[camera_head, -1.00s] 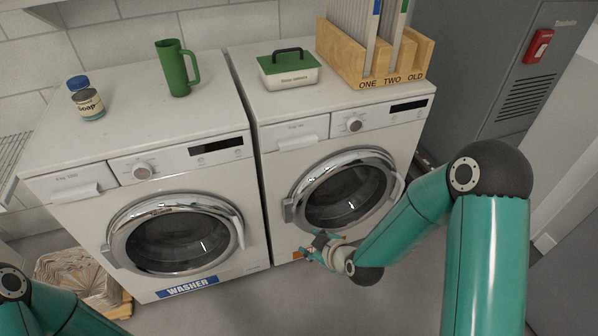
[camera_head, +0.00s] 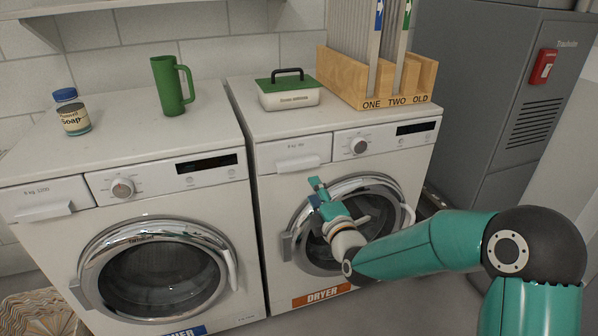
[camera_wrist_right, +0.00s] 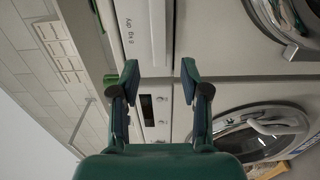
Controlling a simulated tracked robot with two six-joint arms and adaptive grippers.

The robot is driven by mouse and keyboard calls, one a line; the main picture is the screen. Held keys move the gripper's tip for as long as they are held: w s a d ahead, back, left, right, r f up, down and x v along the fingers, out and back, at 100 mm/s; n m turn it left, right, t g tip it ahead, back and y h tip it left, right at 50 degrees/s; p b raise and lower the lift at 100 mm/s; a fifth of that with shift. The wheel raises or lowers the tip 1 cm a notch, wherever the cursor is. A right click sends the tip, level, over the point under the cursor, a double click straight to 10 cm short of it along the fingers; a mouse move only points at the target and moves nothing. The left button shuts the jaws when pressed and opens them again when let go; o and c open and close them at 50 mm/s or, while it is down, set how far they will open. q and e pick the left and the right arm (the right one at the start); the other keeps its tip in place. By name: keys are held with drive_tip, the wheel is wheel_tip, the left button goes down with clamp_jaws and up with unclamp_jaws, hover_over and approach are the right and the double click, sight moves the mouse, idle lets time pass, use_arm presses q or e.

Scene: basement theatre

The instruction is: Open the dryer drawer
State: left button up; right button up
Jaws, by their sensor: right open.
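The dryer is the right-hand white machine. Its drawer (camera_head: 288,148) is the upper-left front panel with a protruding handle (camera_head: 297,166), and it looks shut. In the right wrist view the labelled drawer front (camera_wrist_right: 132,30) shows sideways at the top, ahead of the fingers. My right gripper (camera_head: 315,186) is open and empty, in front of the dryer just below the drawer handle; its spread fingers (camera_wrist_right: 160,72) show in the wrist view. I cannot tell whether it touches the handle. My left gripper is not in view.
The round dryer door (camera_head: 385,200) lies behind my right gripper. The washer (camera_head: 60,245) stands at left with a soap jar (camera_head: 72,112) and green mug (camera_head: 171,86) on top. A green-lidded box (camera_head: 288,92) and wooden rack (camera_head: 345,75) stand on the dryer.

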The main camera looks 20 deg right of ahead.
sight(299, 168)
drive_tip(key=w, duration=1)
drive_tip(key=shift+w+a, duration=0.15)
drive_tip(key=shift+w, duration=0.25)
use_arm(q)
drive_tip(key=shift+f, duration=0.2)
